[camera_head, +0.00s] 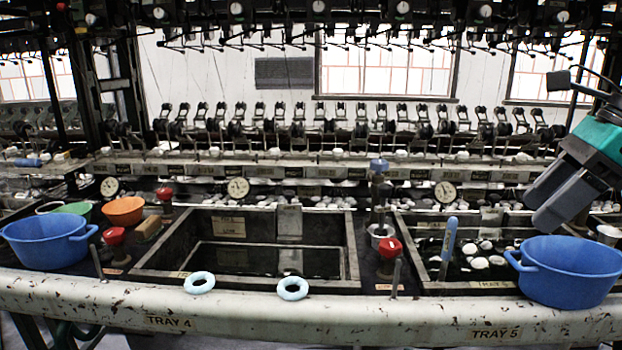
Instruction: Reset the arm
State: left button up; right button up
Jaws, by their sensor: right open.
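My right gripper (556,196) comes in from the right edge, with a teal body and dark grey fingers. It hangs in the air above the right blue pot (570,272), apart from it, and its fingers hold nothing that I can see. The right blue pot stands on the ledge by the TRAY 5 label. My left gripper is out of the picture.
The TRAY 4 basin (248,285) holds dark water; the TRAY 5 basin (455,287) holds white cocoons. Two pale blue rings (199,283) lie on the front ledge (240,317). A left blue pot (48,243), an orange bowl (123,211) and red knobs (389,247) stand nearby.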

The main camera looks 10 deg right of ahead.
jog(key=w+a+f+m+t+y+p, duration=0.2)
jog(key=w+a+f+m+t+y, duration=0.3)
jog(key=a+m, duration=0.3)
jog(key=w+a+f+m+t+y+p, duration=0.3)
jog(key=a+f+m+y, duration=0.2)
jog(key=a+m+y, duration=0.25)
notch_tip(320, 180, down, 14)
jog(key=s+m+t+h+p, duration=0.2)
jog(key=m+t+h, duration=0.4)
jog(key=m+h, duration=0.95)
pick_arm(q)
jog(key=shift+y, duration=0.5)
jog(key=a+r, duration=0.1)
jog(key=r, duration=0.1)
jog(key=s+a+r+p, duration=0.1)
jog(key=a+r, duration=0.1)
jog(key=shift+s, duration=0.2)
pick_arm(e)
jog(key=s+a+f+m+g, duration=0.2)
jog(key=s+f+m+g, duration=0.1)
jog(key=s+f+m, duration=0.2)
jog(key=s+a+f+m+g, duration=0.3)
jog(key=s+f+m+g, duration=0.1)
jog(key=s+f+m, duration=0.2)
notch_tip(320, 180, down, 3)
jog(key=shift+a+r+m+y, duration=0.1)
jog(key=shift+a+m+y, duration=0.2)
jog(key=shift+m, duration=0.4)
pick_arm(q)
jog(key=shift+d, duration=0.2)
